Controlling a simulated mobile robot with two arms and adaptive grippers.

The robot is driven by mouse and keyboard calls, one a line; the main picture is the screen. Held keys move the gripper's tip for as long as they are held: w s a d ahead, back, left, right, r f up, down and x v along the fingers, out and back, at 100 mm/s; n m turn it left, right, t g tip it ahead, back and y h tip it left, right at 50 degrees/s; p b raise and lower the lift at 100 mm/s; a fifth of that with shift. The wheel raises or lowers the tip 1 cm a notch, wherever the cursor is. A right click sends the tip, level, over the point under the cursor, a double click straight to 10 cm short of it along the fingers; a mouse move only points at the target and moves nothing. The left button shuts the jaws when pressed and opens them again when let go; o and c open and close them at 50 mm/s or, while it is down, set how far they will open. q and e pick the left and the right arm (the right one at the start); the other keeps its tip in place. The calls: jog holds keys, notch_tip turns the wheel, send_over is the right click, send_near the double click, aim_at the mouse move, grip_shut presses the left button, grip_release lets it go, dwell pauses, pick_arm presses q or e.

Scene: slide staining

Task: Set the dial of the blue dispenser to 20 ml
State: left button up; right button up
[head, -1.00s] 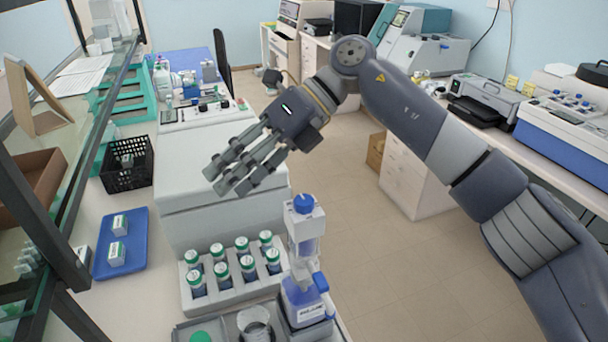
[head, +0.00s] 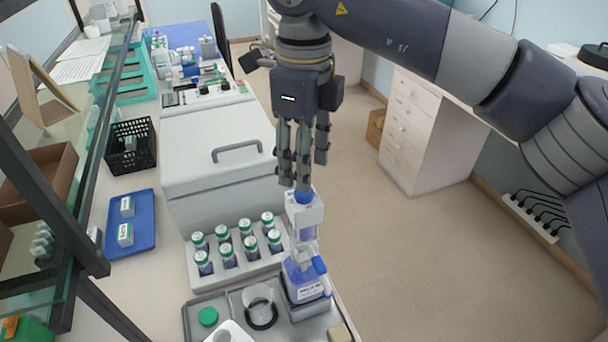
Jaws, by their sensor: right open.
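The blue dispenser (head: 305,278) stands upright at the front right of the bench, with a clear upper body and a blue side spout. Its blue dial (head: 304,196) is on top, partly hidden by my fingers. My right gripper (head: 303,182) points down just above the dial. It is open, and its fingertips are at the dial's top; I cannot tell whether they touch it. The dial's scale is too small to read. My left gripper is not in view.
A rack of green-capped bottles (head: 198,256) stands left of the dispenser. A tray (head: 193,304) with a beaker (head: 259,303) and a green cap (head: 208,317) is in front. A white box (head: 190,158) with a handle stands behind. Floor is open to the right.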

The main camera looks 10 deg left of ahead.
aim_at(304, 194)
notch_tip(304, 194, down, 4)
jog(key=shift+r+p, duration=0.15)
jog(key=shift+p, duration=0.5)
jog(key=shift+f, duration=0.65)
jog(key=c, duration=1.1)
